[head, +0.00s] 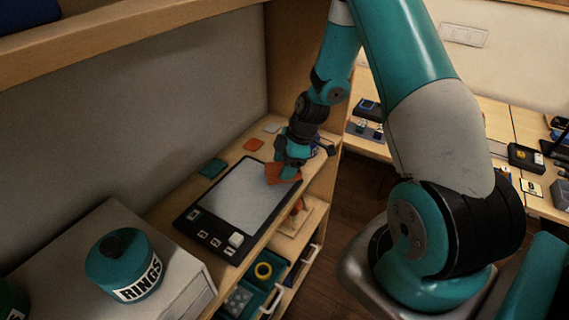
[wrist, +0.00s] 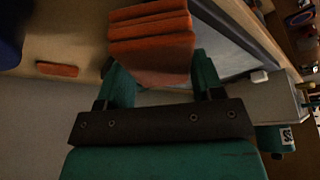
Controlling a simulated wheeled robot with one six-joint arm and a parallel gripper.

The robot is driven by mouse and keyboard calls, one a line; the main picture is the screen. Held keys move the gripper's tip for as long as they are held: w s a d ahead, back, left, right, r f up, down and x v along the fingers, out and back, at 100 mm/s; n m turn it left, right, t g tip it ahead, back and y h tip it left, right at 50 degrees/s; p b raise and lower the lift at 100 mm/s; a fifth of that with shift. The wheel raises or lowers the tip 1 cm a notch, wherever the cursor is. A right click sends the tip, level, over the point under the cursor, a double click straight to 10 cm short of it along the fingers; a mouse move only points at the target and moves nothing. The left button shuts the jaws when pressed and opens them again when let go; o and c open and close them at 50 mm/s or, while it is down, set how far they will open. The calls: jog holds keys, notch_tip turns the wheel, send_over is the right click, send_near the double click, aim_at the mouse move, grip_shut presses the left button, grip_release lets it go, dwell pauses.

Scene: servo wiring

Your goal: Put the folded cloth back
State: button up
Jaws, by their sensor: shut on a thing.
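An orange folded cloth (head: 281,174) is between the fingers of my gripper (head: 291,167), over the far end of a black-framed board (head: 183,219) with a pale grey surface. In the wrist view the cloth (wrist: 150,36) shows as a stack of several orange layers, held between the two teal fingers of my gripper (wrist: 163,75). My gripper is shut on it. I cannot tell whether the cloth touches the board beneath it.
A flat orange piece (head: 253,144), a teal piece (head: 212,168) and a pale piece (head: 272,128) lie on the shelf behind the board. A teal jar marked RINGS (head: 124,266) stands on a white cabinet at the front left. Open drawers (head: 265,283) are below the shelf.

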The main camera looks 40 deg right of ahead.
jog(key=shift+f, duration=0.25)
jog(key=o, duration=0.8)
jog(key=shift+o, duration=0.2)
jog(key=shift+r, duration=0.15)
jog(key=b+v, duration=0.2)
jog(key=v, duration=1)
jog(key=shift+s, duration=0.1)
